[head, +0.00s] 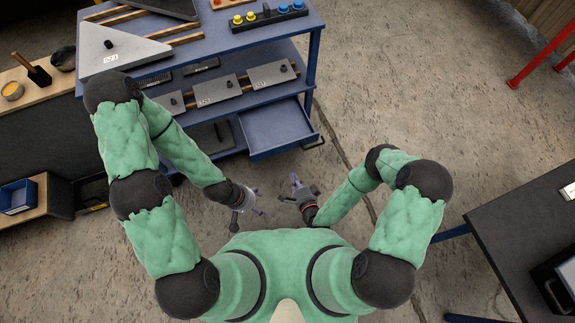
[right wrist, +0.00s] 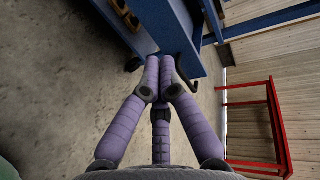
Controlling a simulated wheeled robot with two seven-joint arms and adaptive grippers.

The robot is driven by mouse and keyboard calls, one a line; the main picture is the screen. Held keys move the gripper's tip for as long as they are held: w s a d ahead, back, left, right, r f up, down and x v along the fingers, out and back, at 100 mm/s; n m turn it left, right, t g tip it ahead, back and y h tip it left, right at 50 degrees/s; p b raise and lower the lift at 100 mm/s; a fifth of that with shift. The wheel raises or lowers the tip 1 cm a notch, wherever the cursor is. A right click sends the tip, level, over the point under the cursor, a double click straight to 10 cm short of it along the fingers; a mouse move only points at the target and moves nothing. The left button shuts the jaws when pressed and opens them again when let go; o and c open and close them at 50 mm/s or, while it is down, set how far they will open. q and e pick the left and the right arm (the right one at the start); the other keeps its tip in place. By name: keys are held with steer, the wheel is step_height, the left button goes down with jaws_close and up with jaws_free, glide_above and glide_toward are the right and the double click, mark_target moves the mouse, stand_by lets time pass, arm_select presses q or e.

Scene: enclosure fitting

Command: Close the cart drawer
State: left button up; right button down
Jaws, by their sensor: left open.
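The blue cart (head: 312,60) stands at the top of the head view. Its drawer (head: 275,127) is pulled out at the right end below the lower shelf and looks empty, with a dark handle (head: 314,142) on its front. My right gripper (head: 295,180) is below the drawer front in the head view and looks apart from it. In the right wrist view its purple fingers (right wrist: 158,65) are together, pointing at blue cart parts; nothing is clearly held. My left gripper (head: 262,203) is open and empty, lower and to the left.
Grey plates (head: 273,75) lie on the cart's lower shelf. A dark table (head: 515,225) stands at the right. A wooden shelf with a blue bin (head: 18,196) is at the left. A red frame (head: 540,65) stands at the upper right. The floor right of the drawer is clear.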

steer(key=b, duration=0.4)
glide_toward(280, 148)
steer(key=x, duration=0.5)
steer(key=shift+f, duration=0.35)
arm_select(q)
steer(key=shift+f, duration=2.2)
arm_select(e)
steer(key=shift+w+a, duration=0.2)
steer(key=shift+w, duration=0.45)
steer(key=shift+r, duration=0.1)
